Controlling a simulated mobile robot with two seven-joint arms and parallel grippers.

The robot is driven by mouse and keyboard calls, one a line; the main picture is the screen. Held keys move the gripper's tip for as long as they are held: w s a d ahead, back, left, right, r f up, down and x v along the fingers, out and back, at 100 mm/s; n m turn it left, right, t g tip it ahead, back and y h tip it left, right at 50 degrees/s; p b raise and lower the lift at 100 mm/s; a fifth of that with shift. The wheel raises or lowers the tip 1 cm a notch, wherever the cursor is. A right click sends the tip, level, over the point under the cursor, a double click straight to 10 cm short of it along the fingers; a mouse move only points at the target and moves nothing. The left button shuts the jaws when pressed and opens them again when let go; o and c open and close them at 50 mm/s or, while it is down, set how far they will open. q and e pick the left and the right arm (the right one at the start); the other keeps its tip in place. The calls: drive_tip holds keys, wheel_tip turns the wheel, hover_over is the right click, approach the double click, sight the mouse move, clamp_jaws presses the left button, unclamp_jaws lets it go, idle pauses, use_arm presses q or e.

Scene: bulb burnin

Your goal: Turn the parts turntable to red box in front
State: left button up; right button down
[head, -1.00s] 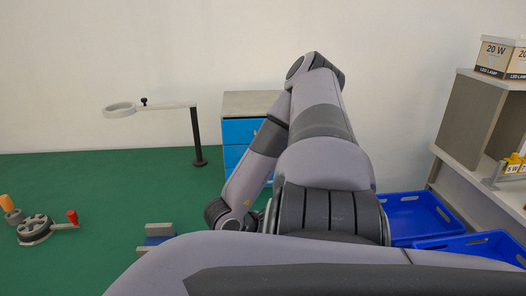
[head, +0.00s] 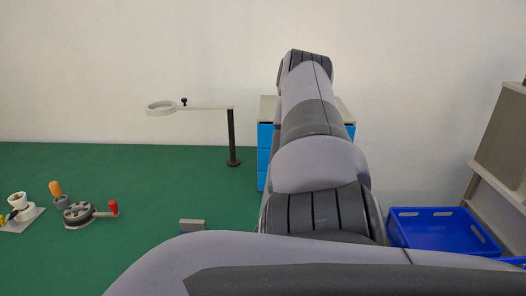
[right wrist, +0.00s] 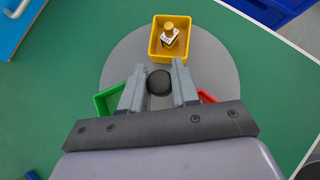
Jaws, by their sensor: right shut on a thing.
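The parts turntable (right wrist: 222,76) is a grey round disc in the right wrist view. A yellow box (right wrist: 154,47) with a small yellow-topped part in it sits at its top. A green box (right wrist: 103,103) is at the left, partly behind my finger. Only a corner of the red box (right wrist: 207,97) shows at the right, behind the gripper. My right gripper (right wrist: 160,86) is shut on the black round knob (right wrist: 159,83) at the turntable's middle. In the head view my right arm hides the turntable. My left gripper is in neither view.
Blue drawers (head: 264,155) stand behind my arm and a blue crate (head: 440,232) lies to the right. A ring on a black post (head: 232,140) and a red-handled crank wheel (head: 80,213) stand on the green bench.

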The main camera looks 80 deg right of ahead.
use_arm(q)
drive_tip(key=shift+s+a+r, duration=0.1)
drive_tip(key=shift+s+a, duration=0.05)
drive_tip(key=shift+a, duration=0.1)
use_arm(e)
drive_tip(key=shift+s, duration=0.1)
idle(0.3)
drive_tip(key=c, duration=0.9)
unclamp_jaws()
drive_tip(key=shift+d, duration=0.1)
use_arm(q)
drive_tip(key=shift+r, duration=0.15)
use_arm(e)
drive_tip(key=shift+r, duration=0.1)
